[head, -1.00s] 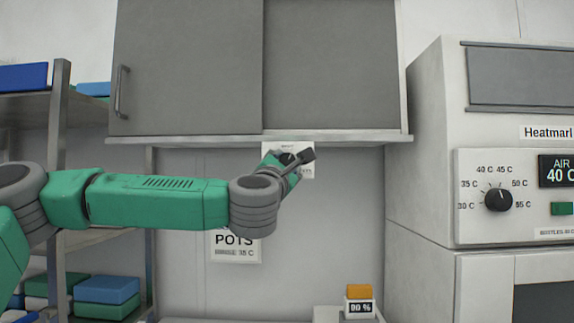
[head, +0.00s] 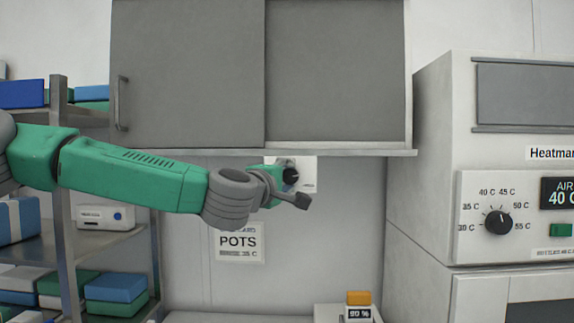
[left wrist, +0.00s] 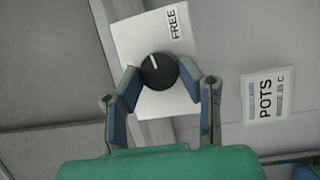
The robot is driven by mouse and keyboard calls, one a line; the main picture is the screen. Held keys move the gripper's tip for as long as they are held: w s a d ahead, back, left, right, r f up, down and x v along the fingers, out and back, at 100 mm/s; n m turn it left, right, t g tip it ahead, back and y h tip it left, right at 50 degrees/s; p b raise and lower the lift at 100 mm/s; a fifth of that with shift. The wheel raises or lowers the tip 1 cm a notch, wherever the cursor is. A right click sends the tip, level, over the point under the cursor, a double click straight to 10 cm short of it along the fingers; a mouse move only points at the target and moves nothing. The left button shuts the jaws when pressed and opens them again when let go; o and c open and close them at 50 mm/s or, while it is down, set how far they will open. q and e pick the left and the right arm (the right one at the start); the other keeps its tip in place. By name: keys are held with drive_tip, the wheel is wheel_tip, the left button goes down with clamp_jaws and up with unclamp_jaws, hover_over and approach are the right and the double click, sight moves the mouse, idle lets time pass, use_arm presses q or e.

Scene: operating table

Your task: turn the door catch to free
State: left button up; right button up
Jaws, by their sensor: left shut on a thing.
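The door catch is a black round knob (left wrist: 158,71) with a white pointer line, on a white plate (left wrist: 125,42) printed FREE. In the left wrist view the pointer aims up and slightly left, while the word FREE is up and to the right. My left gripper (left wrist: 161,76) is shut on the knob, one finger on each side. In the head view the plate (head: 308,172) sits just under the wall cabinet, and my left gripper (head: 288,178) partly covers it. My right gripper is not in view.
The cabinet with grey sliding doors (head: 190,75) hangs directly above. A POTS sign (head: 238,243) is on the wall below. A shelf rack (head: 63,215) with boxes stands at left, a warming unit (head: 430,165) at right. A small orange-topped block (head: 358,298) stands low down.

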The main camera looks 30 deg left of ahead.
use_arm(q)
drive_tip(key=shift+f+m+g+p, duration=0.1)
drive_tip(key=shift+m+g+p, duration=0.2)
drive_tip(key=shift+m+p, duration=0.45)
drive_tip(key=shift+f+m+p, duration=0.1)
drive_tip(key=shift+m+p, duration=0.15)
drive_tip(key=shift+p, duration=0.1)
drive_tip(key=shift+f, duration=0.1)
drive_tip(key=o, duration=1.1)
drive_tip(key=shift+w, duration=0.2)
drive_tip(key=shift+s+r, duration=0.2)
drive_tip(key=shift+s, duration=0.3)
drive_tip(key=shift+s+d+f, duration=0.1)
drive_tip(key=shift+s+d, duration=0.15)
drive_tip(key=shift+s, duration=1.55)
drive_tip(key=shift+s+d+r, duration=0.1)
drive_tip(key=shift+s+d, duration=0.15)
drive_tip(key=shift+s, duration=1.5)
drive_tip(key=shift+s+d+f, duration=0.1)
drive_tip(key=shift+s+d, duration=0.15)
drive_tip(key=shift+s, duration=1.55)
